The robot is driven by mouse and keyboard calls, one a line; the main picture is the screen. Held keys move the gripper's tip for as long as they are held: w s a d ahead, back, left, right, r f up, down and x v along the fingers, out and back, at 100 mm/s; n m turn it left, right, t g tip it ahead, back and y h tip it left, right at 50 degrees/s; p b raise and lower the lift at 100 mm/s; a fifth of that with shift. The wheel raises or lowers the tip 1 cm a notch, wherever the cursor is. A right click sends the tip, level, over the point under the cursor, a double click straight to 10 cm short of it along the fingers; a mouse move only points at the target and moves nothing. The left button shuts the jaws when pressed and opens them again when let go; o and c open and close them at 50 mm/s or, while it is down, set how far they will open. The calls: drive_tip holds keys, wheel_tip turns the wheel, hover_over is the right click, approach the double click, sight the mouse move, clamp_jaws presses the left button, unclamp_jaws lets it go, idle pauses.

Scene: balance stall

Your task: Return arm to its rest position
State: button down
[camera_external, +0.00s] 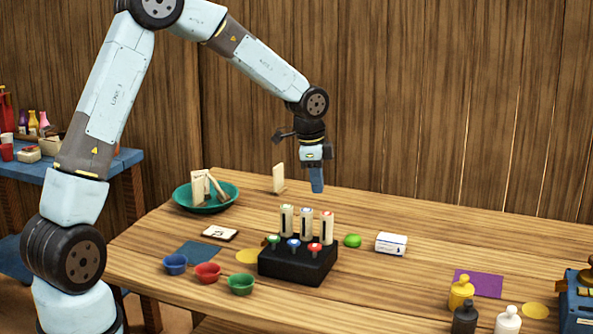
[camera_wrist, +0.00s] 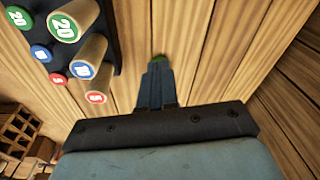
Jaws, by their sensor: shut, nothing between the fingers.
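My gripper (camera_external: 317,186) hangs from my bent arm above the back part of the wooden table (camera_external: 420,270), pointing down. It is shut and empty. Its closed fingers also show in the wrist view (camera_wrist: 157,85), above bare table boards. In the outside view it is behind and above the black block (camera_external: 298,265) with its upright pegs, and apart from it. In the wrist view the pegs, with coloured caps numbered 20, 10 and 5, stand at the upper left.
A green bowl (camera_external: 180,196) with pale blocks stands at the back left, and a pale upright piece (camera_external: 278,178) near my gripper. A lime (camera_external: 352,240), a white box (camera_external: 391,243) and three small bowls (camera_external: 207,273) are on the table. Bottles (camera_external: 462,291) stand front right. A wooden wall is behind.

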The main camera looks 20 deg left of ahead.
drive_tip(key=s+a+r+n+t+y, duration=0.1)
drive_tip(key=s+a+r+n, duration=0.3)
drive_tip(key=s+a+r, duration=0.4)
drive_tip(key=s+a+r+n+t, duration=0.2)
drive_tip(key=s+a+r+n, duration=0.25)
drive_tip(key=a+r, duration=0.6)
drive_tip(key=s+a+r+n, duration=0.1)
drive_tip(key=s+a+n, duration=0.2)
drive_tip(key=s, duration=0.7)
drive_tip(key=s+a+r+n+t, duration=0.1)
drive_tip(key=s+a+n, duration=0.3)
drive_tip(key=s+a, duration=0.4)
drive_tip(key=shift+s+a+r+t, duration=0.15)
drive_tip(key=shift+s+r+t, duration=0.15)
drive_tip(key=shift+s, duration=1.5)
